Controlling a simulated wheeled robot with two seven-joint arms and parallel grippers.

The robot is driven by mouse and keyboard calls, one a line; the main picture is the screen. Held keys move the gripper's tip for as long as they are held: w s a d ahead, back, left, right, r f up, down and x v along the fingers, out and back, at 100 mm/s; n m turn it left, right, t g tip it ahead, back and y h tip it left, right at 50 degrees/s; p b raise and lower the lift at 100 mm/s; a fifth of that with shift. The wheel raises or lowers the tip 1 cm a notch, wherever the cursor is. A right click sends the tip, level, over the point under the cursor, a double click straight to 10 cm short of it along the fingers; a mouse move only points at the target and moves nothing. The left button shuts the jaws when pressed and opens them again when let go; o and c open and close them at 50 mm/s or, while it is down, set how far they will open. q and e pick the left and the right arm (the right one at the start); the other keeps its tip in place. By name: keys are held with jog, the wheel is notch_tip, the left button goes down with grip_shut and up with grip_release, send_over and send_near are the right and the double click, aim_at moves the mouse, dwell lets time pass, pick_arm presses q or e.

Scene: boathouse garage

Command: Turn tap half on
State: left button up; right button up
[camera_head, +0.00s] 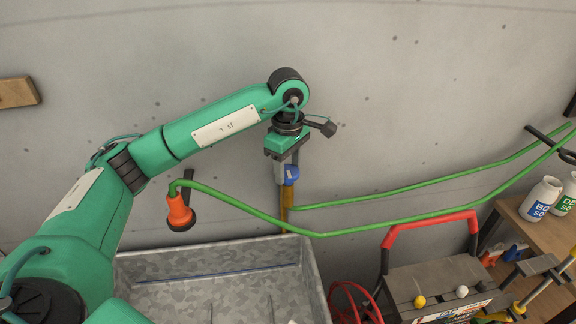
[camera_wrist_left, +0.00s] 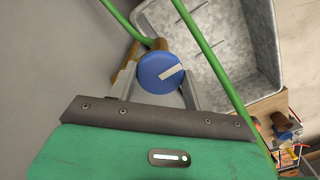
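The tap's round blue knob (camera_wrist_left: 160,73) has a white bar on its face, slanting slightly up to the right in the left wrist view. In the head view the blue knob (camera_head: 292,174) shows at the wall, beside the finger of my left gripper (camera_head: 285,168). In the left wrist view the fingers of my left gripper (camera_wrist_left: 158,85) stand apart, one on either side of the knob. They are very close to its edges; I cannot tell whether they press on it. The brassy tap body (camera_head: 286,205) shows below the knob. My right gripper is not in view.
A grey metal basin (camera_head: 215,262) stands below the tap. A green hose (camera_head: 350,228) runs across to the right, and an orange nozzle (camera_head: 180,212) hangs at left. A toolbox with a red handle (camera_head: 430,225) and a shelf with white bottles (camera_head: 541,198) stand at right.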

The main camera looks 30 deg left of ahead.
pick_arm(q)
jog(key=shift+f+n+b, duration=0.2)
jog(key=shift+n+b, duration=1.5)
jog(key=n+b, duration=0.1)
jog(key=n, duration=0.1)
jog(key=shift+r+n+b, duration=0.1)
jog(key=shift+n+b, duration=0.2)
jog(key=shift+b, duration=0.1)
jog(key=n+b, duration=0.1)
jog(key=n, duration=0.1)
jog(key=shift+n, duration=0.4)
jog(key=n+b, duration=0.1)
jog(key=n, duration=0.2)
jog(key=shift+r+n+b, duration=0.1)
jog(key=shift+n+b, duration=0.2)
jog(key=shift+n, duration=1.6)
jog(key=shift+r, duration=0.1)
jog(key=shift+n, duration=0.3)
jog(key=o, duration=1)
jog(key=shift+b, duration=0.3)
